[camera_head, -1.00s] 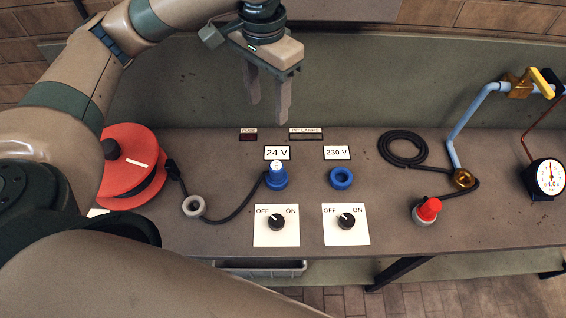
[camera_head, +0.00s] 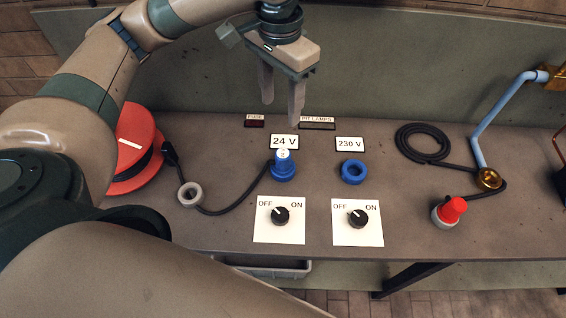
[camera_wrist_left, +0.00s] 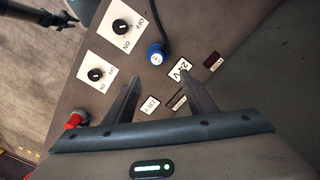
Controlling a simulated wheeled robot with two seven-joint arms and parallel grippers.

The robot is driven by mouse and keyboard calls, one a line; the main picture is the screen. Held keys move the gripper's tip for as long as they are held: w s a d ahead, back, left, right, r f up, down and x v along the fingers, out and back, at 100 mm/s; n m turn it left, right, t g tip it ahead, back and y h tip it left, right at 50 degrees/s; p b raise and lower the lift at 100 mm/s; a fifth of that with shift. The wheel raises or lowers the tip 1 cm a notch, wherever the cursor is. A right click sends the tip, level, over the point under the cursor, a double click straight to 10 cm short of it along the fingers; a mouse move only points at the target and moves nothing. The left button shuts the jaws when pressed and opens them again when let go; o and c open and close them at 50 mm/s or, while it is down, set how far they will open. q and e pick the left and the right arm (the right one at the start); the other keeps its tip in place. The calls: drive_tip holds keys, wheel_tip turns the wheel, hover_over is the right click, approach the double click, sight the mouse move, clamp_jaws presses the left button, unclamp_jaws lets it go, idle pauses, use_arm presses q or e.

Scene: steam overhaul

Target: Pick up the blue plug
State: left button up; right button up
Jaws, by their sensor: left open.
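The blue plug (camera_head: 283,163) has a pale top and sits upright at the 24 V label (camera_head: 285,142), with a black cable running from it to the left. In the left wrist view the blue plug (camera_wrist_left: 156,54) shows beyond the fingertips. My left gripper (camera_head: 281,112) is open and empty, above and behind the plug, fingers pointing down. Its two fingers also show in the left wrist view (camera_wrist_left: 162,85), with nothing between them.
An empty blue socket (camera_head: 353,172) is at the 230 V label. Two OFF/ON switches (camera_head: 281,216) (camera_head: 358,218) stand in front. A red reel (camera_head: 135,150), grey ring (camera_head: 190,194), red-capped plug (camera_head: 451,210), coiled cable (camera_head: 422,143) and blue pipe (camera_head: 497,105) share the bench.

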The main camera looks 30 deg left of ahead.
sight(283, 153)
use_arm(q)
wheel_tip(283, 153, down, 12)
drive_tip(key=shift+f+p, duration=0.1)
drive_tip(key=shift+p, duration=0.6)
drive_tip(key=shift+f, duration=0.1)
idle(0.3)
drive_tip(key=shift+s+d+f+p, duration=0.2)
drive_tip(key=shift+f+p, duration=0.2)
drive_tip(key=shift+f, duration=0.2)
wheel_tip(283, 153, down, 3)
drive_tip(key=shift+d+f+p, duration=0.1)
drive_tip(key=shift+d+p, duration=0.05)
drive_tip(key=shift+p, duration=0.25)
drive_tip(key=shift+f, duration=0.35)
drive_tip(key=c, duration=1.2)
